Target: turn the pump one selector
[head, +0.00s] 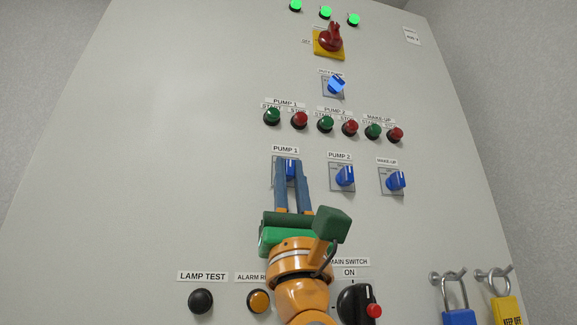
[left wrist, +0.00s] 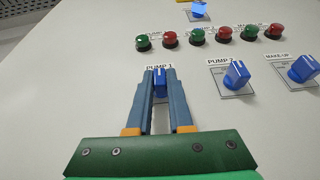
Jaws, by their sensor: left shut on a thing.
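The pump one selector is a blue knob (head: 290,168) on a plate under the "PUMP 1" label. My left gripper (head: 290,170) comes up from below, with its two blue-grey fingers on either side of the knob. In the left wrist view the gripper (left wrist: 160,80) is shut on the knob (left wrist: 159,82), which points roughly straight up. The fingers hide most of its plate and markings. My right gripper is not in view.
Right of it are the blue pump two selector (head: 345,176) and make-up selector (head: 396,181). A row of green and red buttons (head: 325,124) is above. Below are a black lamp test button (head: 201,301), an orange button (head: 259,301), the main switch (head: 357,305) and hanging padlocks (head: 459,317).

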